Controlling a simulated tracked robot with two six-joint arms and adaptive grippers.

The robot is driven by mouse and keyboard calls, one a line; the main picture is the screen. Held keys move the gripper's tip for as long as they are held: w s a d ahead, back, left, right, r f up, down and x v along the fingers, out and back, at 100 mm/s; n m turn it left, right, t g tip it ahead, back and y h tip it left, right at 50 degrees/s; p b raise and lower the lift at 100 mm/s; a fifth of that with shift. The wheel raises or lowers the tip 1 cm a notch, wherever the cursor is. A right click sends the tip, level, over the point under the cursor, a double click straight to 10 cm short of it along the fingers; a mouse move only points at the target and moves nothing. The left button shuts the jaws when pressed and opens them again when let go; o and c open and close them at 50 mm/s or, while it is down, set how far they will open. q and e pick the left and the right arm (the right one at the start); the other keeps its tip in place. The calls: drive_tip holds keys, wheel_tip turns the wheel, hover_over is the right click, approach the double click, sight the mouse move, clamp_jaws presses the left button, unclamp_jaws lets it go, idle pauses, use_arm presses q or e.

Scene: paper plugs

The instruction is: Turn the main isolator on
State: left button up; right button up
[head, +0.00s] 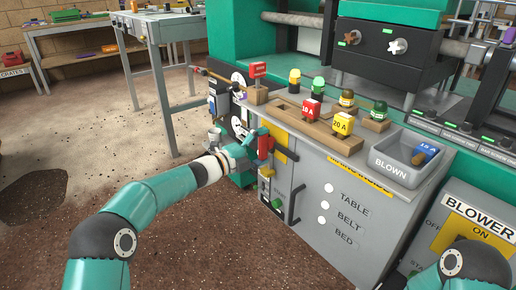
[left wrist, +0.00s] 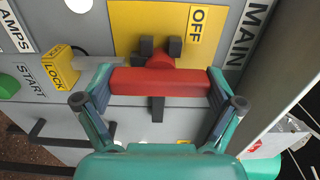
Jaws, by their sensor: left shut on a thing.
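The main isolator's red handle (head: 265,146) is on the front left edge of the grey cabinet. In the left wrist view the red handle (left wrist: 160,82) is a bar lying across a yellow plate (left wrist: 135,25), with an OFF label (left wrist: 197,25) above it to the right. Dark posts stand just behind the bar and a dark stub shows below it. My left gripper (head: 256,143) is shut on the handle, one finger at each end of the bar in the left wrist view (left wrist: 160,80). Any ON label is hidden or out of view. Only part of my right arm shows; its gripper is outside the frame.
Beside the isolator are a yellow LOCK block (left wrist: 61,67) and a green START button (left wrist: 8,86). A black door handle (head: 295,204) sticks out nearby. Coloured plugs, including a yellow 20 A plug (head: 342,124), stand on the cabinet top beside a grey BLOWN tray (head: 393,168).

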use_arm(q)
drive_tip(key=shift+s+d+f, duration=0.1)
drive_tip(key=shift+d+f, duration=0.2)
drive_tip(key=shift+f, duration=0.05)
drive_tip(key=o, duration=1.3)
drive_tip(key=shift+a, duration=0.15)
drive_tip(key=shift+s+a+r, duration=0.1)
drive_tip(key=shift+s+a, duration=0.05)
drive_tip(key=shift+a, duration=0.2)
drive_tip(key=v, duration=1.1)
drive_tip(key=shift+s, duration=0.15)
